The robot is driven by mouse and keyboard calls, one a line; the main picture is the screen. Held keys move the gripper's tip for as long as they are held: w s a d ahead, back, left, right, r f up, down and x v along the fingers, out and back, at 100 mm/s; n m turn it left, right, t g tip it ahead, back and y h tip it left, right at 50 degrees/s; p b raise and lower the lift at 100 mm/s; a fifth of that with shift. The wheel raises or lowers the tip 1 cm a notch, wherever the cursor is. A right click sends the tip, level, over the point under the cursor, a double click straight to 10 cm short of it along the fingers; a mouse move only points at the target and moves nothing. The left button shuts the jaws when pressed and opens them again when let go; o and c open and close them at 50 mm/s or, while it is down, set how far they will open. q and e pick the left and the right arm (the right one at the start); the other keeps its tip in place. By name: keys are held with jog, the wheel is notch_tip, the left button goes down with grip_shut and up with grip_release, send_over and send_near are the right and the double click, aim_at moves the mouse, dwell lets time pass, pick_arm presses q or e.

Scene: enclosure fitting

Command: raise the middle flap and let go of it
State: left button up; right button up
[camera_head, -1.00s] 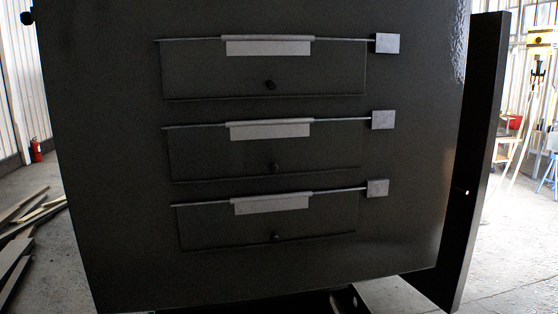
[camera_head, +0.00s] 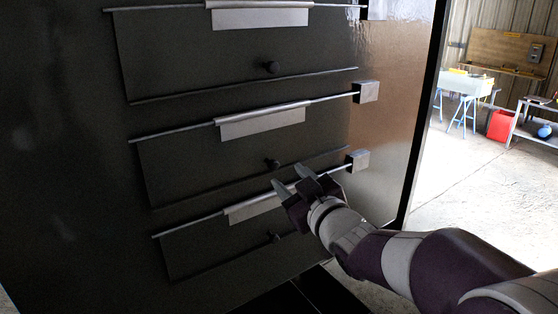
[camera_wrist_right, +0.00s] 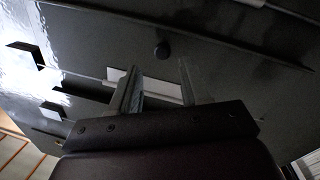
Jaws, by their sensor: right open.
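The middle flap (camera_head: 190,163) is a dark rectangular plate lying flat against the dark panel. It hangs under a thin rod with a light grey hinge strip (camera_head: 262,122). Its small black round knob (camera_head: 273,163) is near its lower edge. My right gripper (camera_head: 290,178) is open and empty, its fingertips just below and right of this knob. In the right wrist view a dark knob (camera_wrist_right: 161,50) appears beyond the open fingers (camera_wrist_right: 158,76), roughly in line with the gap and apart from them. My left gripper is not in view.
The upper flap (camera_head: 190,58) and lower flap (camera_head: 215,247) also lie flat, each with a knob. Grey blocks (camera_head: 366,92) sit at the rods' right ends. My right forearm passes in front of the panel's lower right. Open floor (camera_head: 470,185) lies to the right.

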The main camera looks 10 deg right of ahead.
aim_at(276, 168)
jog(key=x, duration=0.2)
jog(key=p+x, duration=0.1)
jog(key=x, duration=0.3)
jog(key=shift+a+p, duration=0.3)
jog(key=shift+p, duration=0.05)
jog(key=shift+w+d, duration=0.1)
jog(key=shift+d, duration=0.25)
jog(key=shift+a, duration=0.25)
jog(key=shift+c, duration=0.5)
jog(key=shift+w+f, duration=0.1)
jog(key=c, duration=0.6)
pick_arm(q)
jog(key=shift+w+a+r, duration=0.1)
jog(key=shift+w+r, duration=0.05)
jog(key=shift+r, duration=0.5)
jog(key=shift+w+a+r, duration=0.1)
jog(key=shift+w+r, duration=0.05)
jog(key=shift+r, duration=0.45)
pick_arm(e)
jog(key=shift+d+f, duration=0.1)
grip_shut()
